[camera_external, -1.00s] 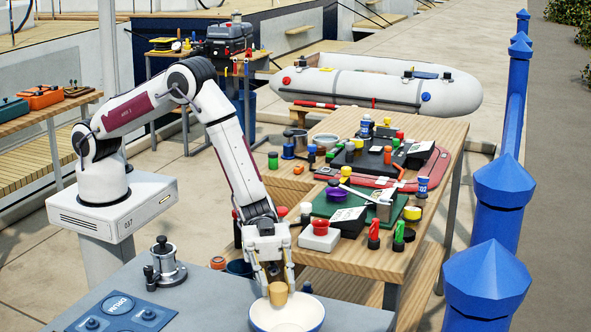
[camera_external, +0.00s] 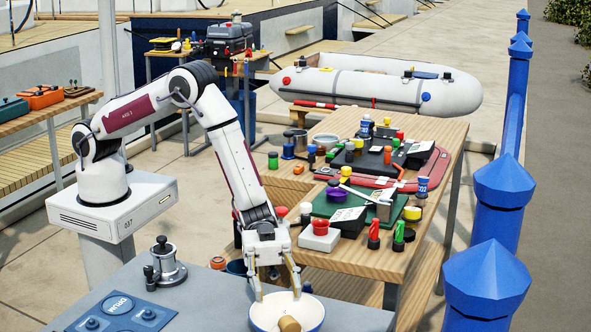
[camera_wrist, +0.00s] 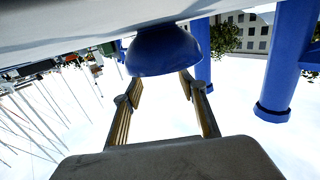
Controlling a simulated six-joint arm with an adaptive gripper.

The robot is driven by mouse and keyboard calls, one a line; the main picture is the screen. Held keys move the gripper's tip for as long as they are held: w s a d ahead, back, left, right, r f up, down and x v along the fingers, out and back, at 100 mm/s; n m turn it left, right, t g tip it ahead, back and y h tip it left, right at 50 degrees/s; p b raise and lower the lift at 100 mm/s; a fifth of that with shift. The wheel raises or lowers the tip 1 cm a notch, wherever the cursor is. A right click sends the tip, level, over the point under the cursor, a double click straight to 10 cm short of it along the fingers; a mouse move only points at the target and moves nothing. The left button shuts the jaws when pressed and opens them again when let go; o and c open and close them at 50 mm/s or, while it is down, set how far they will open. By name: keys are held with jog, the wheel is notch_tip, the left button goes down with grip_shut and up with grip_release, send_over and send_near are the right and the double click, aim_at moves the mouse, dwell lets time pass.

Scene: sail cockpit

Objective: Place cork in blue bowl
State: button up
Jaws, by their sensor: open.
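The cork (camera_external: 289,324) is a short tan cylinder lying tilted inside the bowl. The bowl (camera_external: 262,318) is white inside with a blue rim, on the grey tabletop at the bottom of the external view. In the wrist view its blue outside (camera_wrist: 163,52) shows. My gripper (camera_external: 277,297) is open above the bowl, its fingers spread and apart from the cork. In the wrist view the fingers (camera_wrist: 160,103) are wide apart with nothing between them; the cork is not visible there.
A metal winch (camera_external: 166,262) and a blue panel (camera_external: 122,312) are on the grey table to the left. A wooden bench (camera_external: 345,262) behind holds many small items, including a red button on a white box (camera_external: 320,237). Blue posts (camera_external: 484,290) stand at the right.

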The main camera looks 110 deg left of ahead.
jog(key=shift+r, duration=0.15)
jog(key=shift+r, duration=0.4)
jog(key=v, duration=1.2)
jog(key=shift+w+r, duration=0.15)
jog(key=shift+r, duration=0.05)
